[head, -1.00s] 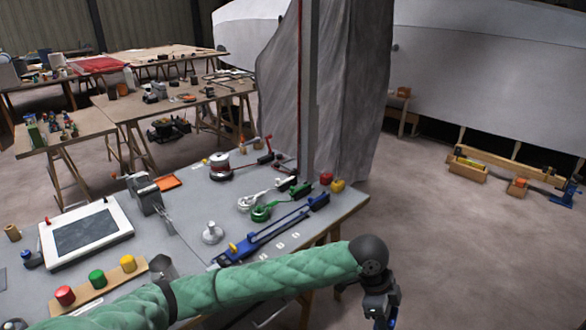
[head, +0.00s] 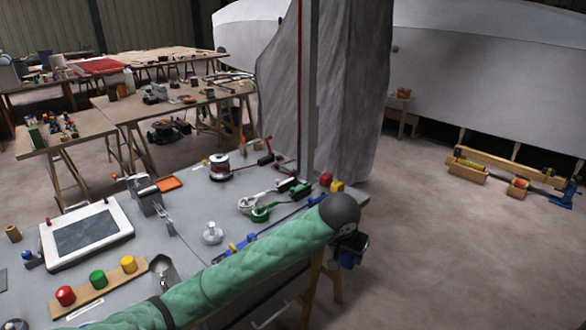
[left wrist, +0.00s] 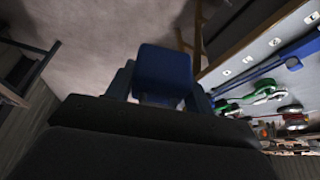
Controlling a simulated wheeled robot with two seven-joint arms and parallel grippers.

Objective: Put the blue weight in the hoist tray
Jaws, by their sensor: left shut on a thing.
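My left gripper (head: 351,252) hangs past the right edge of the grey bench, partly hidden behind its own forearm. It is shut on a blue block, which I take for the blue weight. The block shows clearly in the left wrist view (left wrist: 163,72), between the fingers, with floor behind it. In the head view only a little dark blue shows at the gripper. I cannot tell which thing is the hoist tray. My right gripper is not in view.
The grey bench (head: 190,215) holds a wooden board (head: 82,300) with red, green and yellow knobs, a white-framed panel (head: 125,228), an orange tray (head: 170,183), a red spool (head: 220,167) and a blue rail partly behind my arm. A grey drape (head: 345,90) stands behind.

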